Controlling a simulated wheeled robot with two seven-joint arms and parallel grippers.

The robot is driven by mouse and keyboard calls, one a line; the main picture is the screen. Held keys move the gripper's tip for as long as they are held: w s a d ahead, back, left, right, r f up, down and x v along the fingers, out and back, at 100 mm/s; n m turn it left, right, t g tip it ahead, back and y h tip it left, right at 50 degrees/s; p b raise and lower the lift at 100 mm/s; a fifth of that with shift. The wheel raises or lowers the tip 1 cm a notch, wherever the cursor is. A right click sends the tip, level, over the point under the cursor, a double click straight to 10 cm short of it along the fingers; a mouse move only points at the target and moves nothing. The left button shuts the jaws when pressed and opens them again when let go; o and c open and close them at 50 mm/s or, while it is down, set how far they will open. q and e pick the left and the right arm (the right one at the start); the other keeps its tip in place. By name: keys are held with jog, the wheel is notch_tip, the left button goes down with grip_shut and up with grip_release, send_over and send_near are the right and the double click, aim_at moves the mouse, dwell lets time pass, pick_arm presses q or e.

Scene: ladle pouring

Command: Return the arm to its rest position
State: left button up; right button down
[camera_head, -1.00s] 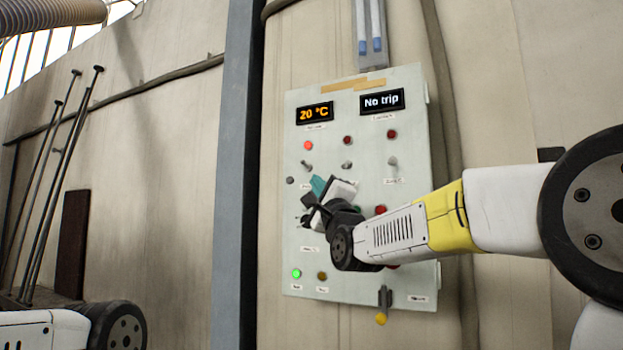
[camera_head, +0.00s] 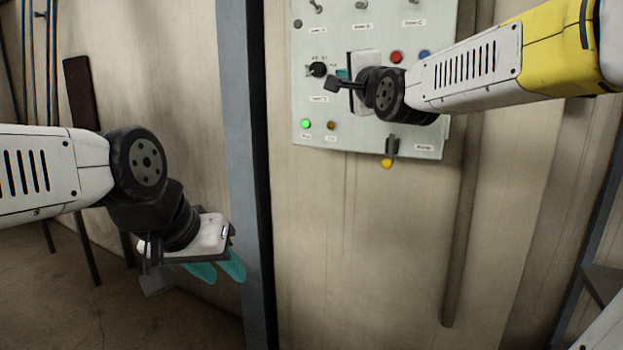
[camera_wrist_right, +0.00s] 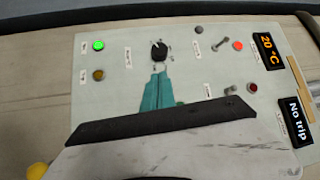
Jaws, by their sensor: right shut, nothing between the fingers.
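My right gripper (camera_head: 342,74) is in front of the control panel (camera_head: 365,138), near its black rotary knob (camera_head: 318,69). In the right wrist view its teal fingers (camera_wrist_right: 158,78) are together with nothing between them. The tips appear just below the knob (camera_wrist_right: 159,51) in that picture; whether they touch it cannot be told. My left gripper (camera_head: 222,278) hangs at the lower left in the head view, away from the panel. Its two teal fingers are apart, with nothing seen between them.
The panel carries a lit green lamp (camera_head: 306,123), red and blue buttons and small switches. A yellow knob (camera_head: 387,163) hangs below its lower edge. A grey post (camera_head: 240,150) stands left of the panel. Dark rods lean on the wall at far left. The displays read 20 °C and No trip.

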jog(key=s+d+f+n+g+h, duration=0.1)
jog(key=s+f+n+g, duration=0.3)
jog(key=s+f, duration=0.4)
jog(key=s+d+f+n+g+h, duration=0.1)
jog(key=s+d+f+n+g, duration=0.2)
jog(key=s+f, duration=0.6)
jog(key=s+d+f+n+g, duration=0.3)
jog(key=s+f+n+g, duration=0.2)
jog(key=s+f, duration=0.3)
notch_tip(320, 180, down, 5)
jog(key=shift+s+r+n+g+h, duration=0.1)
jog(key=shift+s+n+g+h, duration=0.25)
jog(key=shift+n, duration=0.55)
jog(key=shift+w+r, duration=0.1)
jog(key=shift+w, duration=0.1)
